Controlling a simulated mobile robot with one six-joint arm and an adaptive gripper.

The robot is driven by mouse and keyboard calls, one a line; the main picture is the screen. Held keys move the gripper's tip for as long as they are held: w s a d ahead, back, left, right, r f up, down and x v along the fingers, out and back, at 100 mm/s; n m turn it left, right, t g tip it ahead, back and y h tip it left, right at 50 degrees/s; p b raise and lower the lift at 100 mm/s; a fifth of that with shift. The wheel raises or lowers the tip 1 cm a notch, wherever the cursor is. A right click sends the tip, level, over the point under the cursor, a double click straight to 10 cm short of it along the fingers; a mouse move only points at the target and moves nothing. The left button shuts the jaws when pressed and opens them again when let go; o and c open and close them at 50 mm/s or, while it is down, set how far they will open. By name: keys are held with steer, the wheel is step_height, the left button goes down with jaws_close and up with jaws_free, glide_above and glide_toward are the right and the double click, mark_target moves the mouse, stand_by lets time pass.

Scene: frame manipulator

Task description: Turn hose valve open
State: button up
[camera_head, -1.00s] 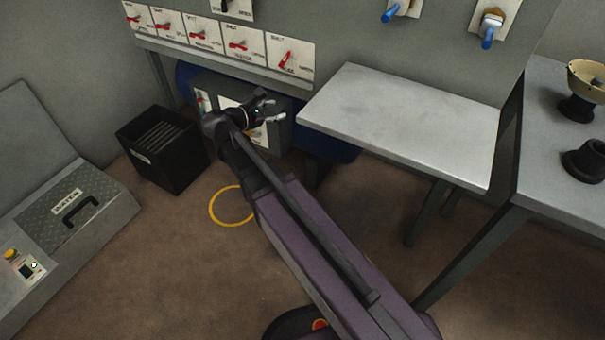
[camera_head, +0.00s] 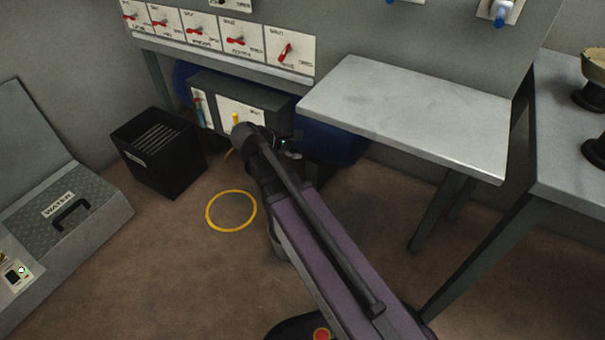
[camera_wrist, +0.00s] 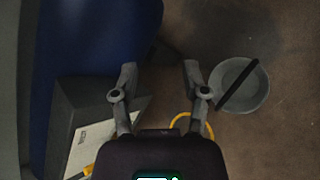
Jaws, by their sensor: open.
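A yellow handle (camera_head: 235,118) stands out from the white front panel of a low grey box (camera_head: 215,90) under the wall bench. I cannot tell for sure that it is the hose valve. A yellow hose (camera_wrist: 190,122) shows past my gripper in the wrist view, and a bit of yellow (camera_wrist: 88,170) lies at the box's panel at the lower left. My gripper (camera_wrist: 160,75) is open and empty, to the right of the box. In the head view my gripper (camera_head: 290,147) is small, dark and partly hidden by my arm.
A grey round bucket (camera_wrist: 238,92) with a black bar is on the floor at right in the wrist view. A black bin (camera_head: 160,155) stands left; the floor around the yellow ring (camera_head: 231,226) is clear.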

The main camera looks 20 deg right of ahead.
steer(key=s+d+f+m+g+y+b, duration=0.1)
steer(key=s+f+m+y+b, duration=0.1)
steer(key=f, duration=0.5)
steer(key=shift+s+d+m+g+b, duration=0.2)
steer(key=shift+s+m+g+b, duration=0.1)
steer(key=shift+s+m+b, duration=0.45)
steer(key=shift+w+r, duration=0.1)
